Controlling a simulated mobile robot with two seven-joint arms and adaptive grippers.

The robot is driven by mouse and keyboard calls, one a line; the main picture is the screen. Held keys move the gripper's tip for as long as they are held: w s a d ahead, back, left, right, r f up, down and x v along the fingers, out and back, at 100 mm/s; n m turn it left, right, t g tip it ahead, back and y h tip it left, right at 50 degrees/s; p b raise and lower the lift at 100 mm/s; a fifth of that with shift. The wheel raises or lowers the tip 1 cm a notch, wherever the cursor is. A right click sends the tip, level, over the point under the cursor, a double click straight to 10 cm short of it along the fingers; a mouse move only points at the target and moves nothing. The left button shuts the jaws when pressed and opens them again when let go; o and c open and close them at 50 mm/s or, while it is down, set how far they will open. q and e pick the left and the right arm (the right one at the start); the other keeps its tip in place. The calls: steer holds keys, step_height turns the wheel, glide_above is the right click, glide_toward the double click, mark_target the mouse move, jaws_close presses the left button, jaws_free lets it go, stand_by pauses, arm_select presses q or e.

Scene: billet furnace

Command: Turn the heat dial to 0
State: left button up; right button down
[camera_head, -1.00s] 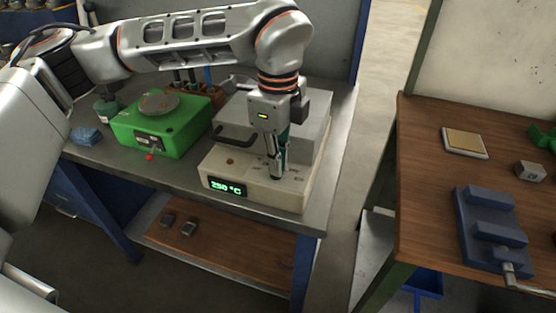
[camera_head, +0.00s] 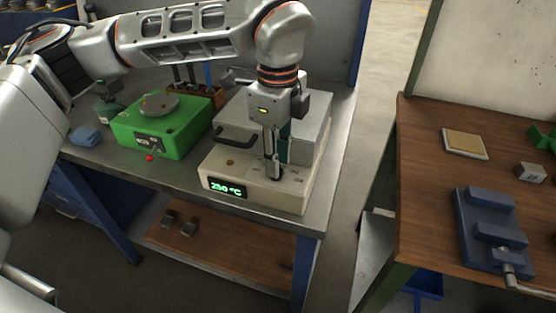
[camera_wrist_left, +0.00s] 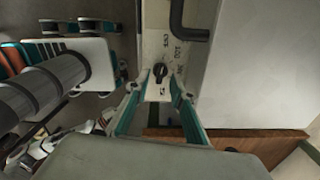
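The heat dial (camera_wrist_left: 161,70) is a small black knob on a pale panel with printed numbers, seen in the left wrist view. My left gripper (camera_wrist_left: 160,84) is open there, one teal finger on each side of the dial; I cannot tell if they touch it. In the head view the left gripper (camera_head: 274,174) points down at the panel and hides the dial. The furnace (camera_head: 256,187) is a cream box with a grey top, and its green display (camera_head: 228,188) reads 250 °C. Grey and teal parts at the wrist view's left look like my right gripper (camera_wrist_left: 85,45); its fingers are unclear.
A green device (camera_head: 178,136) with a round plate stands left of the furnace, a blue block (camera_head: 86,136) beyond it. A black handle (camera_head: 236,138) juts out near the gripper. A wooden table (camera_head: 425,215) with a blue vise (camera_head: 490,230) stands right, across a floor gap.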

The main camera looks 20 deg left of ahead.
arm_select(q)
step_height(320, 180, up, 11)
stand_by(0.3)
